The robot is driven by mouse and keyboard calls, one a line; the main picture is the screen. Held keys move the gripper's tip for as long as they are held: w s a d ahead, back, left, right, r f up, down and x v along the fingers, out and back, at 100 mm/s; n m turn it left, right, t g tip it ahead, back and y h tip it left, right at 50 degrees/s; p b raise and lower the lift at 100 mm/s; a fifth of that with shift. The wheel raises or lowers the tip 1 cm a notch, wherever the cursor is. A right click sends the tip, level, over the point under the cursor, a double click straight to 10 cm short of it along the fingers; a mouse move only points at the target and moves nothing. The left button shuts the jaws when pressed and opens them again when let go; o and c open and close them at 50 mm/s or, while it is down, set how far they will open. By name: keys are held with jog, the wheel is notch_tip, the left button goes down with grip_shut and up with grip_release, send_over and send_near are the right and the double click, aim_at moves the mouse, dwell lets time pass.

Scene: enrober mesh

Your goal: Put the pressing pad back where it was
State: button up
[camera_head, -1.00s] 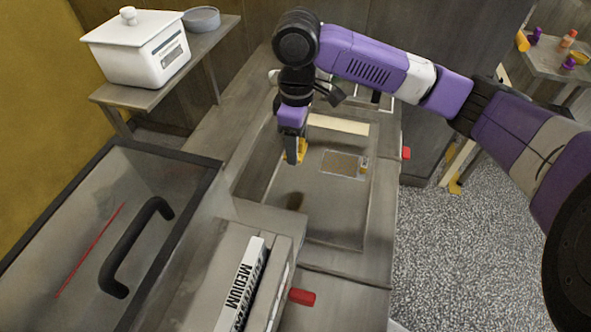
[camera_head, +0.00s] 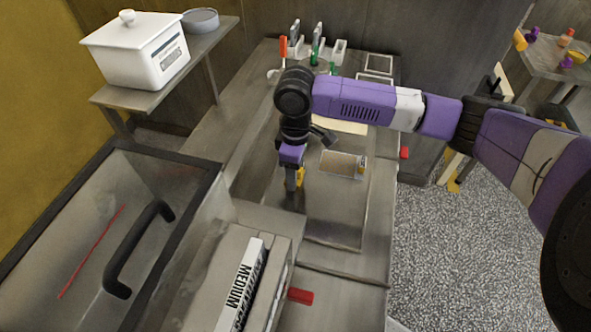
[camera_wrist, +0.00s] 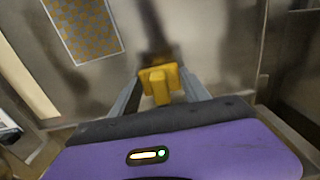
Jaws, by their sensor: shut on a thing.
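My gripper (camera_head: 295,185) points down over the sunken steel bed (camera_head: 330,220), near its left side. It is shut on a small yellow block, which I take to be the pressing pad (camera_head: 301,177). In the wrist view the yellow pad (camera_wrist: 160,82) sits between the two grey fingers of my gripper (camera_wrist: 160,95). A dark shadow lies beyond it on the steel. I cannot tell whether the pad touches the bed. The framed mesh panel (camera_head: 342,164) lies right of my gripper; its checkered surface also shows in the wrist view (camera_wrist: 85,28).
A grey box marked MEDIUM (camera_head: 240,285) and a lidded bin with a black handle (camera_head: 135,250) stand in front and left. White racks (camera_head: 318,48) with tools are at the back. A cream bar (camera_head: 350,127) lies behind the mesh. The bed's front part is clear.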

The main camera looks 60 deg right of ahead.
jog(key=o, duration=1.1)
jog(key=shift+f, duration=0.1)
notch_tip(320, 180, up, 12)
jog(key=shift+r+b, duration=0.15)
jog(key=shift+b, duration=0.5)
